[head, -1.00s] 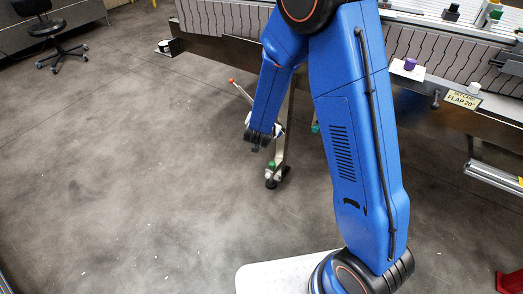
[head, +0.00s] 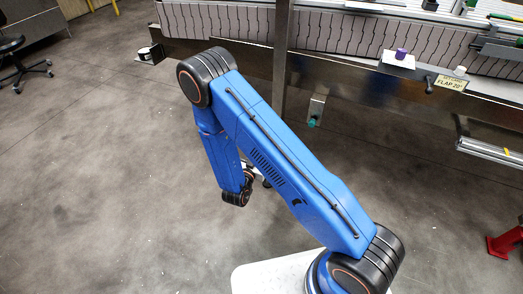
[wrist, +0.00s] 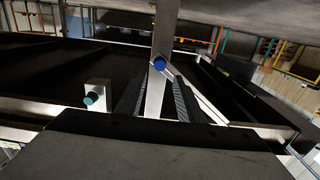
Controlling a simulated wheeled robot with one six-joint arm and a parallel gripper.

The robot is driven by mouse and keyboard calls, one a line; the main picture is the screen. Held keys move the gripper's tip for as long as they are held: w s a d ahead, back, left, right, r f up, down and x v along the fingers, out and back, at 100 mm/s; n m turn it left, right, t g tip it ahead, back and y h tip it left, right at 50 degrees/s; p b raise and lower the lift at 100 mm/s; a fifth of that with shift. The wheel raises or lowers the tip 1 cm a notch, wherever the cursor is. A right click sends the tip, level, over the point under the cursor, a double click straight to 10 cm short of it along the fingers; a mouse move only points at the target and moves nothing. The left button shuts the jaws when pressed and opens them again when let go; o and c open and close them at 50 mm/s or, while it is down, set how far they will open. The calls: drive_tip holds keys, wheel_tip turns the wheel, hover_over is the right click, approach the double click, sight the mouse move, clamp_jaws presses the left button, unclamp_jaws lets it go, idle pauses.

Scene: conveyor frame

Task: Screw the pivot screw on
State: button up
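A purple knob (head: 401,54) stands on a white plate (head: 397,62) at the conveyor's front edge in the head view. A teal knob (head: 313,121) sits on a metal bracket under the conveyor; a teal knob on a grey block also shows in the wrist view (wrist: 91,98). A blue round knob (wrist: 159,64) is on a metal upright, straight ahead of my gripper. I cannot tell which is the pivot screw. My gripper (wrist: 161,78) shows as two dark ribbed fingers, apart, with nothing held between them.
A conveyor (head: 340,32) runs across the back, with a "FLAP 20°" sign (head: 451,84) and a small white piece (head: 460,71) on its edge. A metal post (head: 281,70) stands behind my arm. A red stand (head: 507,243) is at right.

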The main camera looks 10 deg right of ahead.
drive_tip(key=x, duration=0.8)
drive_tip(key=shift+w, duration=0.15)
drive_tip(key=shift+w+d, duration=0.15)
drive_tip(key=shift+d, duration=0.1)
drive_tip(key=shift+c, duration=0.9)
clamp_jaws()
drive_tip(key=m, duration=3.2)
drive_tip(key=shift+f, duration=0.1)
drive_tip(key=shift+o, duration=0.9)
unclamp_jaws()
